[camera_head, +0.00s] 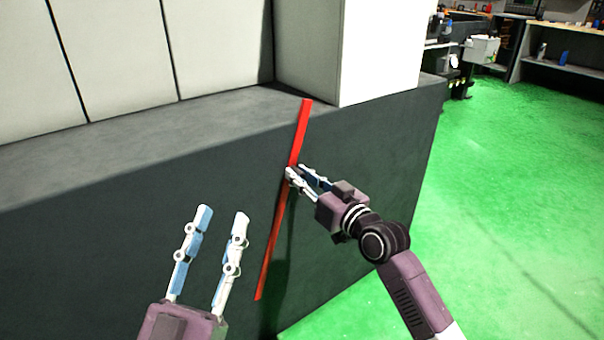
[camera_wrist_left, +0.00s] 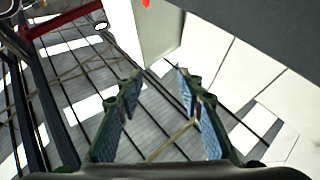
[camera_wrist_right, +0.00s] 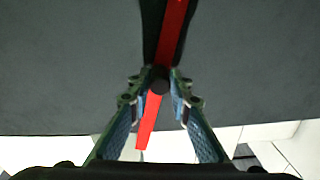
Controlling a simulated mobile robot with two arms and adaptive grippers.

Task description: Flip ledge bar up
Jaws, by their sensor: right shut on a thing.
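The ledge bar is a long red bar (camera_head: 272,247) in front of the dark machine face in the head view. It stands nearly upright and tilted, with its top end at the ledge edge, leaning right. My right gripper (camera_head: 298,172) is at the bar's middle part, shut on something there. In the right wrist view the red bar (camera_wrist_right: 172,30) runs between the fingers (camera_wrist_right: 160,95), with a dark round knob (camera_wrist_right: 159,84) between the fingertips. My left gripper (camera_head: 222,217) is open and empty, left of the bar and apart from it. It also shows open in the left wrist view (camera_wrist_left: 158,82).
The dark grey machine base (camera_head: 120,215) has a flat ledge (camera_head: 150,125) on top, with white panels (camera_head: 110,50) behind. Green floor (camera_head: 500,200) is clear to the right. Shelves and a bench (camera_head: 565,62) stand far back right.

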